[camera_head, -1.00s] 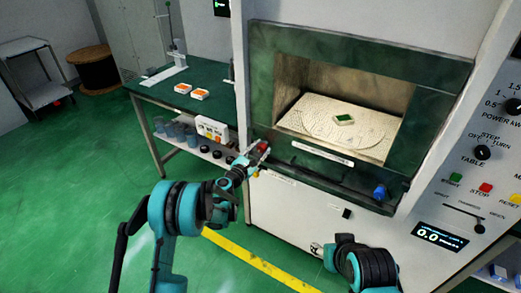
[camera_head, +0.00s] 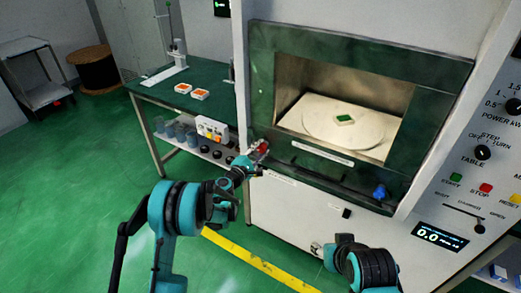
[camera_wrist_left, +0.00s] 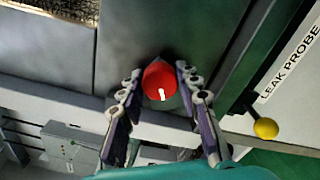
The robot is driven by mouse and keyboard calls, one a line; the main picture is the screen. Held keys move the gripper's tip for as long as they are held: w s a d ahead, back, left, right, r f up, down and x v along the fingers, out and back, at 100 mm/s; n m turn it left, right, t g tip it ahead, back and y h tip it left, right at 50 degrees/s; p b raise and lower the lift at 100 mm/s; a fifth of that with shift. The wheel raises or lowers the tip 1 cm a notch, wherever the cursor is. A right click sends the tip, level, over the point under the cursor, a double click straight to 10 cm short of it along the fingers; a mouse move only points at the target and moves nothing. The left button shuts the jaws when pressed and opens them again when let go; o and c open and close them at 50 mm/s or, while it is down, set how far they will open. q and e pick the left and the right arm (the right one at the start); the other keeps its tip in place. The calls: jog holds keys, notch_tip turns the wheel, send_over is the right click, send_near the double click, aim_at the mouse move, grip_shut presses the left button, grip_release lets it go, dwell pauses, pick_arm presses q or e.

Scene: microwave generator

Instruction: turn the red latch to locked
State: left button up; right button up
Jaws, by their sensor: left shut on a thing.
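The red latch (camera_head: 263,146) is a round knob at the lower left corner of the green oven front. In the left wrist view the red latch (camera_wrist_left: 159,80) has a white mark pointing toward the bottom of the picture. My left gripper (camera_head: 258,157) reaches it from below left. In the left wrist view my left gripper (camera_wrist_left: 159,76) has one finger on each side of the knob, shut on it. My right arm shows at the bottom right of the head view, but its gripper is not visible.
A blue knob (camera_head: 380,192) sits at the lower right of the oven front. A yellow-tipped leak probe (camera_wrist_left: 266,128) is right of the latch. A control panel (camera_head: 477,170) is at right. A green-topped bench (camera_head: 215,78) stands at left; green floor is open in front.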

pick_arm(q)
jog(key=m, duration=0.5)
jog(key=shift+s+d+m, duration=0.1)
jog(key=shift+m, duration=3.1)
jog(key=o, duration=1.1)
jog(key=v, duration=1.2)
